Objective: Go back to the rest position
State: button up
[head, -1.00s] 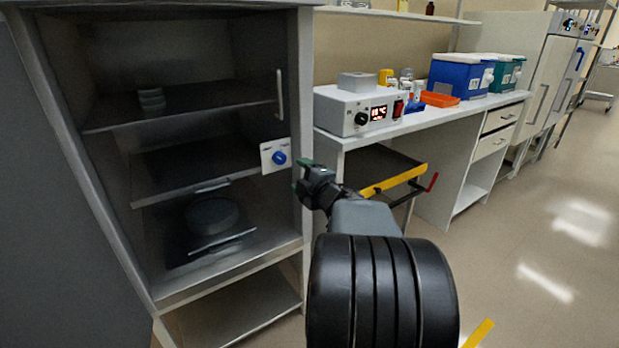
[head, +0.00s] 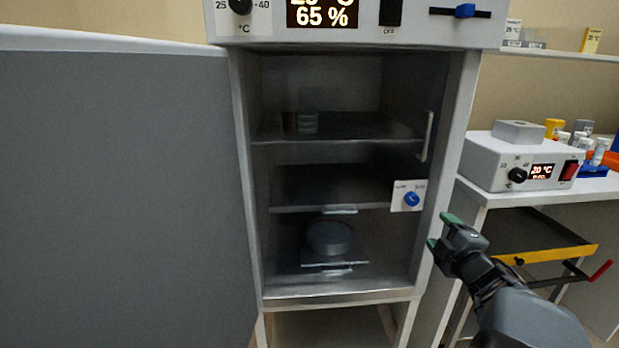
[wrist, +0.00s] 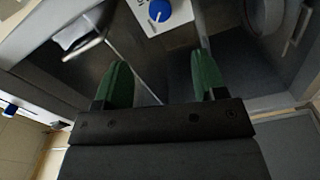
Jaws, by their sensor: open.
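My gripper (head: 441,231) is at the lower right in the head view, in front of the right edge of an open cabinet (head: 452,150). Its two green-tipped fingers are apart with nothing between them. In the wrist view my gripper (wrist: 165,82) is also open and empty, facing the cabinet inside. A small white panel with a blue knob (head: 411,199) is on the right of the cabinet opening. The knob (wrist: 158,11) shows just beyond the fingers in the wrist view, apart from them.
The grey cabinet door (head: 125,190) stands wide open at left. A bench at right carries a white control box (head: 520,163).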

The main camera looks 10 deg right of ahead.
jog(key=a+r+m+g+h+p, duration=0.3)
jog(key=a+r+m+g+p, duration=0.45)
jog(key=r+p, duration=0.75)
jog(key=s+a+r+m+g+y+p, duration=0.1)
jog(key=s+a+m+g+y+p, duration=0.2)
jog(key=s+a+p, duration=0.2)
jog(key=s+a+r+m+g+y+p, duration=0.2)
jog(key=s+a+p, duration=0.4)
jog(key=a+p, duration=0.5)
jog(key=shift+a+r+m+g+y, duration=0.2)
jog(key=shift+a+m+g+y, duration=0.3)
jog(key=shift+a+g, duration=0.3)
jog(key=shift+d, duration=0.1)
